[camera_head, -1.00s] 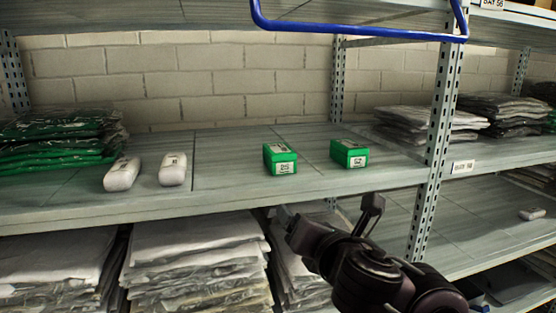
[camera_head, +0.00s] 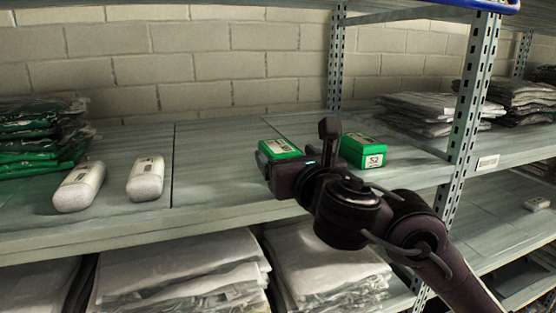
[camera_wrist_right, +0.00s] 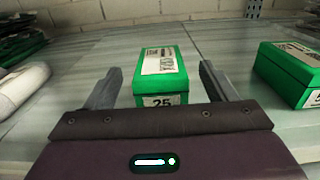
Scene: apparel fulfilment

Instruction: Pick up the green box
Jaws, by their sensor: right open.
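Two green boxes with white labels stand on the middle shelf. The left green box (camera_head: 281,147) is partly hidden behind my right gripper (camera_head: 278,160) in the head view. In the right wrist view this green box (camera_wrist_right: 160,72) lies between the two open fingers of my right gripper (camera_wrist_right: 160,88), with a gap on each side; its front label reads 25. The other green box (camera_head: 363,151), labelled 52, stands to the right, and it also shows at the right edge of the wrist view (camera_wrist_right: 290,74). My left gripper is not in view.
Two white rounded items (camera_head: 146,179) (camera_head: 79,187) lie on the shelf (camera_head: 215,190) to the left. Green bagged garments (camera_head: 40,135) are stacked at far left. A perforated upright post (camera_head: 472,110) stands at the right. Bagged white garments (camera_head: 180,270) fill the shelf below.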

